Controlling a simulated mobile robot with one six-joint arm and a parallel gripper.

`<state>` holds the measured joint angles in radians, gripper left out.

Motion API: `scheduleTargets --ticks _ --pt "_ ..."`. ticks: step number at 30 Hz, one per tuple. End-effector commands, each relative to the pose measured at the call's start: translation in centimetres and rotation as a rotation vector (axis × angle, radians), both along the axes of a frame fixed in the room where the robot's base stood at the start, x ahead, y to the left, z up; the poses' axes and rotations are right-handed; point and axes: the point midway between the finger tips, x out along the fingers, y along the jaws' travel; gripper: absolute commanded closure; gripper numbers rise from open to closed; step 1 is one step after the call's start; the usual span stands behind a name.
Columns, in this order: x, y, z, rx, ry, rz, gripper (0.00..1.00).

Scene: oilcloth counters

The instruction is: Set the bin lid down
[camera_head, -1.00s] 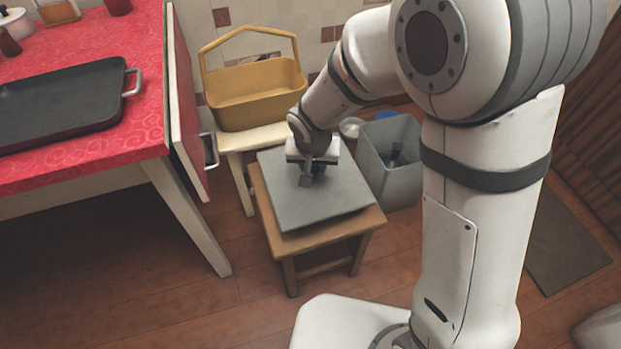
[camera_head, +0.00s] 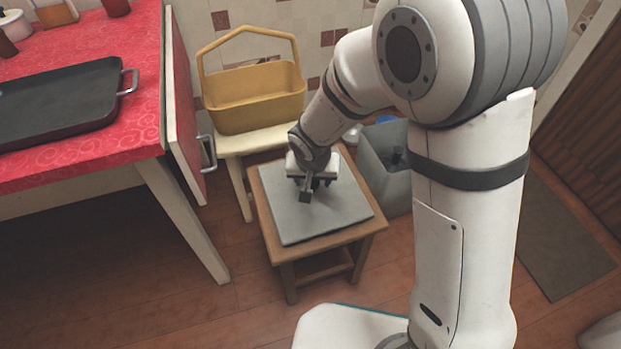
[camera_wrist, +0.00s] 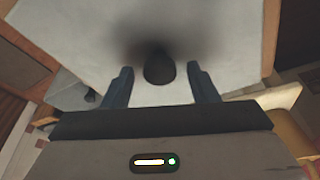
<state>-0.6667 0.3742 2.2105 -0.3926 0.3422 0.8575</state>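The grey square bin lid (camera_head: 330,218) lies flat on the wooden stool (camera_head: 318,250), and the stool's rim shows around it. In the wrist view the lid (camera_wrist: 90,35) fills most of the upper picture, with its dark knob (camera_wrist: 159,68) in the middle. My gripper (camera_head: 312,190) is low over the lid. In the wrist view my gripper (camera_wrist: 161,80) has its fingers apart, one on each side of the knob, with a gap on both sides. The grey bin (camera_head: 398,190) stands open, right of the stool, partly hidden by my arm.
A yellow basket (camera_head: 252,98) sits on a cream stool (camera_head: 232,143) behind. The red-topped counter (camera_head: 90,150) at left holds a black tray (camera_head: 60,105). A metal handle (camera_head: 208,153) juts from its side. A brown mat (camera_head: 560,245) lies at right.

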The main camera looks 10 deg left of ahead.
Motion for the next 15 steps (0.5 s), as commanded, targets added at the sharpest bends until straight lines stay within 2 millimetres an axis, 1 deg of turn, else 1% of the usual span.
scheduleTargets --ticks 5,8,11,15 --pt "0.0 0.0 0.1 0.000 0.000 0.001 0.47" --pt "0.0 0.0 0.5 0.000 0.000 0.001 0.47" --pt "-0.3 0.0 2.0 0.001 -0.003 0.001 0.47" --pt "-1.1 -0.1 5.0 0.002 -0.003 0.001 0.47"
